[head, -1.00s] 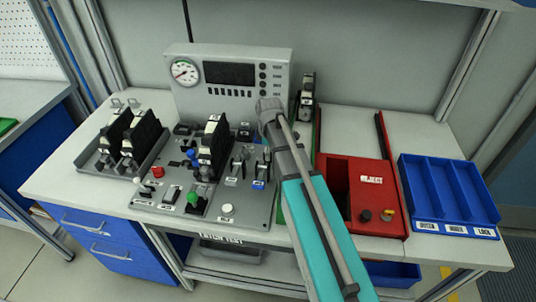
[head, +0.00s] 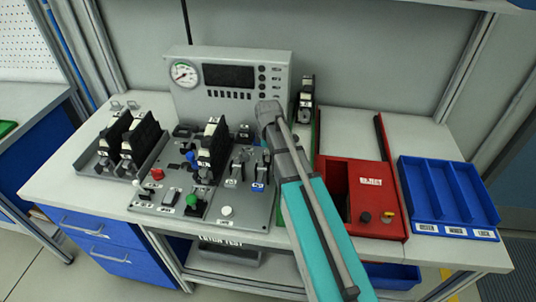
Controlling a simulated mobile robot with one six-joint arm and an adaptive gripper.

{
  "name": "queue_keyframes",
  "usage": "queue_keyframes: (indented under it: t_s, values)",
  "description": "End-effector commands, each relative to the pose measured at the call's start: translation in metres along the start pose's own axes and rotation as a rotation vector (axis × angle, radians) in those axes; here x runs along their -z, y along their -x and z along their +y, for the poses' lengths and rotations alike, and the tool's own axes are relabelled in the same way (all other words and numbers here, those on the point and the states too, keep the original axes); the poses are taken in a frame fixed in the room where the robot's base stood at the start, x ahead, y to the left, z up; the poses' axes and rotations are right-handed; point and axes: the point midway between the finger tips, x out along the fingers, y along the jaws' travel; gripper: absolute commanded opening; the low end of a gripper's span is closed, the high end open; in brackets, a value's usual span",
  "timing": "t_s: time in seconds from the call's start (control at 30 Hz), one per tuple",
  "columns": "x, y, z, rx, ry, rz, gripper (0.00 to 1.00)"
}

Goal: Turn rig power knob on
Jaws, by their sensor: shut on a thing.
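The grey test rig has an upright panel (head: 215,109) with a round gauge (head: 184,74), a dark display (head: 228,76) and a column of small dark round controls (head: 262,78). The end of my arm, at my gripper (head: 268,112), is in front of the panel's lower right. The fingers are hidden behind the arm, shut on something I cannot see. I cannot make out the power knob or its setting.
A tray (head: 90,166) with two black modules stands left of the rig. A red reject box (head: 392,222) and a blue divided tray (head: 457,232) are right of my arm. A dark upright device (head: 305,100) stands behind it.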

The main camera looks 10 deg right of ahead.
Motion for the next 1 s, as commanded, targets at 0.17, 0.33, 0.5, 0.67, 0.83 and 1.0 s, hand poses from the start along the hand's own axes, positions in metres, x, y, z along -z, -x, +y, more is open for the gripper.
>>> queue_keyframes:
  t_s: [0.17,0.33,0.5,0.67,0.83,1.0]
  values:
    - [0.0004,0.0,0.0014,-0.003,-0.056,0.002,0.0]
    - [0.0004,0.0,0.0016,-0.003,-0.151,0.002,0.0]
    - [0.0003,0.0,0.0017,-0.003,-0.269,0.003,0.0]
    - [0.0003,0.0,0.0018,-0.003,-0.377,0.003,0.0]
    - [0.0002,0.0,0.0019,-0.003,-0.463,0.003,0.0]
    - [0.0001,0.0,0.002,-0.003,-0.506,0.003,0.0]
